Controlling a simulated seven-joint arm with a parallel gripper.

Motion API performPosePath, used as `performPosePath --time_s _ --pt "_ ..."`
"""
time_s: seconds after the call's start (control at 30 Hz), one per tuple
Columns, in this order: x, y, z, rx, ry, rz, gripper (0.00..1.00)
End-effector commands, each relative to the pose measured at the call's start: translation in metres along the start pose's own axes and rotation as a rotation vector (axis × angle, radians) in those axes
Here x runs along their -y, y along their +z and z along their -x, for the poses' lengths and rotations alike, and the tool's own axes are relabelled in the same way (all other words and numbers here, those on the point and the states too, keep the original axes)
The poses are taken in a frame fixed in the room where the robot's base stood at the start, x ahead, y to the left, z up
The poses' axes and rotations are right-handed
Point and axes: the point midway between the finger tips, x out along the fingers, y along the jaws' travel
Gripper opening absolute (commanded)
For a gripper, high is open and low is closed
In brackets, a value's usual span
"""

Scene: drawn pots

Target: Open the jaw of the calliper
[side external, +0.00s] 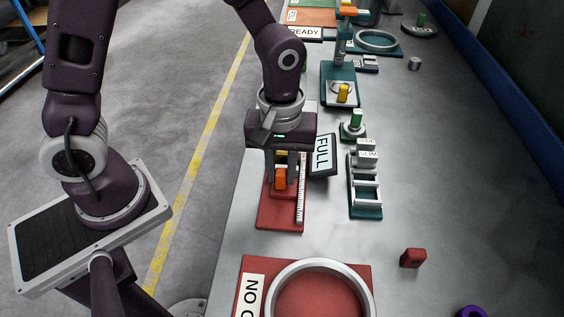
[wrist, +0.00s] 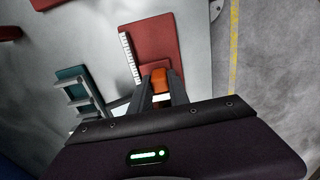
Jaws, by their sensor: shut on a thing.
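The calliper is a red plate (side external: 277,217) on the bench with a white ruled scale (side external: 301,200) along its right side. An orange block (side external: 280,179), which looks like the handle of its sliding jaw, sits over the plate's far part. My gripper (side external: 280,172) points down over the calliper, shut on the orange block. In the wrist view the block (wrist: 160,80) sits between the two dark fingers, with the red plate (wrist: 151,42) and the scale (wrist: 129,58) beyond. The calliper's far end is hidden by my gripper.
A tilted "FULL" sign (side external: 322,155) stands close right of my gripper. A teal rack (side external: 365,211) is farther right. A red plate with a grey ring (side external: 272,285) lies nearer the camera, and a small red block (side external: 412,258) lies at right. Bench between them is bare.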

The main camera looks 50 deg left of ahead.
Motion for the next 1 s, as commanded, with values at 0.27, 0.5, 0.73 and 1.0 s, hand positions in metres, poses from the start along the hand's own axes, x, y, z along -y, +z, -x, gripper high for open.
performPosePath --time_s 0.27,0.5,0.73,1.0 --pt "-0.001 0.022 0.001 0.000 0.005 -0.001 0.00" --pt "-0.001 0.023 0.001 0.003 0.004 -0.002 0.36" --pt "0.000 0.022 0.000 0.001 0.002 -0.001 0.44" --pt "-0.001 0.021 0.027 -0.002 0.008 -0.002 0.44"
